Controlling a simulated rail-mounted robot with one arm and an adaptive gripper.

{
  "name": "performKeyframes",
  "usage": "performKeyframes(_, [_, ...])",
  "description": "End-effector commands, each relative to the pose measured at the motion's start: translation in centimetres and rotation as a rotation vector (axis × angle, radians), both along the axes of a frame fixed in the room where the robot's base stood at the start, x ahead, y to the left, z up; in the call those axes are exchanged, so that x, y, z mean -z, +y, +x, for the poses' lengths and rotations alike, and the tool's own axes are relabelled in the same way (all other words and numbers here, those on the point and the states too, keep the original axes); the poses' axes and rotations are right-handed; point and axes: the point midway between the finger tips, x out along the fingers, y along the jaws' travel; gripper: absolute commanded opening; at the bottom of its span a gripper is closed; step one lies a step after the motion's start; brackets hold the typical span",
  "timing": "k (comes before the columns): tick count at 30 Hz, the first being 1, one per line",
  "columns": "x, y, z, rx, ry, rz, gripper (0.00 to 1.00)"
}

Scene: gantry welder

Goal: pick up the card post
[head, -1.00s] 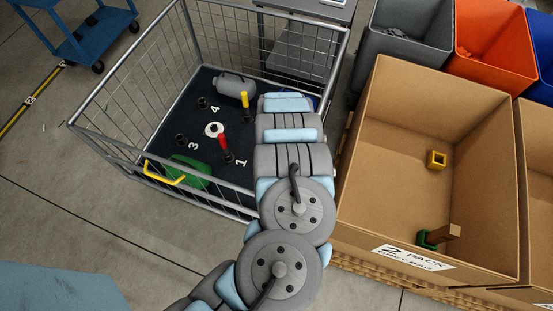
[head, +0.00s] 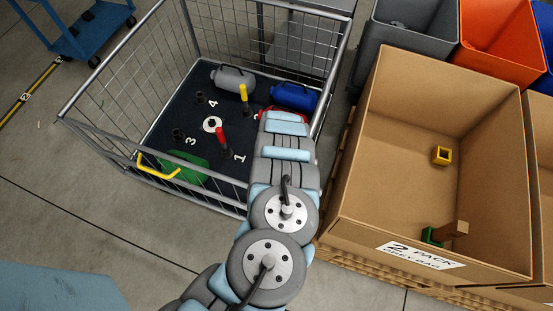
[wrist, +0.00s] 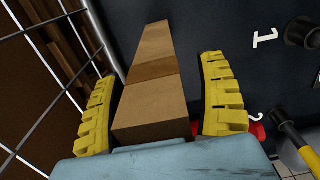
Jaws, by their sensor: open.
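The card post (wrist: 150,108) is a long brown square-sided block with a darker band across it. In the wrist view it lies between the two yellow fingers of my gripper (wrist: 160,70), which stand open on either side of it. A gap shows along the right finger; on the left the post's near end comes close to the finger, and I cannot tell whether they touch. In the head view my arm hides both gripper and post.
The wire cage (head: 92,128) has a dark floor with numbers, upright pegs, and grey (head: 235,78), blue (head: 294,96), green (head: 186,167) and red (head: 268,113) containers. Its mesh (wrist: 60,35) runs close by the left finger. A cardboard box (head: 400,150) stands to the right.

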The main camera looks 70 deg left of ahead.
Motion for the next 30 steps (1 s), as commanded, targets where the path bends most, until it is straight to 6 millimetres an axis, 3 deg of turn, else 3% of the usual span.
performKeyframes(9, [0.52,-0.02,0.12,0.001,-0.001,0.000,0.73])
performKeyframes(17, [0.54,-0.03,0.11,0.001,-0.001,-0.001,0.01])
performKeyframes(30, [0.42,-0.04,0.09,0.001,-0.001,-0.001,0.00])
